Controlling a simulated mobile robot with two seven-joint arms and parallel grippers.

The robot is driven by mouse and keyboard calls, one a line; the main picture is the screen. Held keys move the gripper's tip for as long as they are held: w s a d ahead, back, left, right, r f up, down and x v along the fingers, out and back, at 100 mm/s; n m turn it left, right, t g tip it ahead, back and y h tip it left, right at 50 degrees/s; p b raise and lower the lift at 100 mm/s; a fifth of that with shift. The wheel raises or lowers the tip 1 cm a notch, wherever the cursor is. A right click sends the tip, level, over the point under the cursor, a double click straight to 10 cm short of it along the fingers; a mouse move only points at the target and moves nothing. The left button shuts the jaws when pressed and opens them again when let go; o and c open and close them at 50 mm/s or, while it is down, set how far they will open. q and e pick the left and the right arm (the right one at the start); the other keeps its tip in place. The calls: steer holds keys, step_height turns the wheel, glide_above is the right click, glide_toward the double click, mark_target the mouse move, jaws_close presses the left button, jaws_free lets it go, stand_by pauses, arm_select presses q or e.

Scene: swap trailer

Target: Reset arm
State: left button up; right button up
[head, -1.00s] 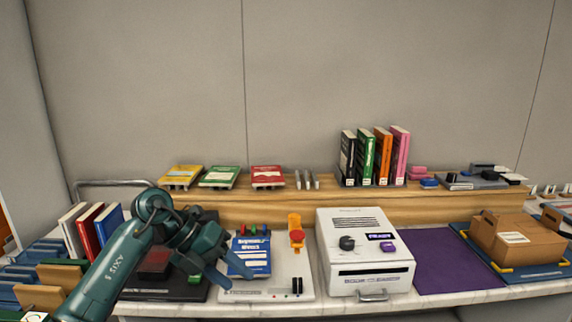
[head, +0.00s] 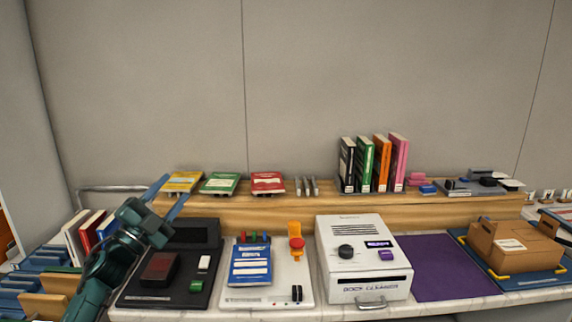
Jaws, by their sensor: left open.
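My left arm comes in from the lower left. My left gripper (head: 167,192) is open, its two blue fingers pointing up and to the right, with nothing visible between them. Its fingertips show in front of the wooden ledge, near the yellow book (head: 183,182). The wrist hides part of the upright books at the left. My right gripper is not in view.
A black device (head: 207,275), a white panel with a blue book (head: 250,265), and a white book cleaner (head: 362,233) stand on the counter. Right of them lie a purple mat (head: 440,266) and a cardboard box (head: 513,240). Several books stand on the ledge (head: 420,206).

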arm_select(q)
steer(key=w+a+f+n+g+y, duration=0.35)
steer(key=a+f+n+y, duration=0.7)
steer(key=n+y, duration=0.5)
steer(key=s+d+f+g+h, duration=0.1)
steer(key=s+d+f+h, duration=0.1)
steer(key=s+d+f, duration=0.3)
steer(key=s+d+f+g+h, duration=0.1)
steer(key=s+d+f+h, duration=0.15)
steer(key=f, duration=0.55)
steer(key=s+d+f+g+h, duration=0.1)
steer(key=s+d+f, duration=0.3)
steer(key=s, duration=0.6)
steer(key=s+d+f+g+h, duration=0.1)
steer(key=s+d+f, duration=0.3)
steer(key=s, duration=0.7)
steer(key=s+d+f+g, duration=0.2)
steer(key=s+d+f, duration=0.2)
steer(key=s, duration=0.6)
steer(key=shift+s+d+f+n+h, duration=0.25)
steer(key=shift+d+f+n+h, duration=0.15)
steer(key=shift+d, duration=0.55)
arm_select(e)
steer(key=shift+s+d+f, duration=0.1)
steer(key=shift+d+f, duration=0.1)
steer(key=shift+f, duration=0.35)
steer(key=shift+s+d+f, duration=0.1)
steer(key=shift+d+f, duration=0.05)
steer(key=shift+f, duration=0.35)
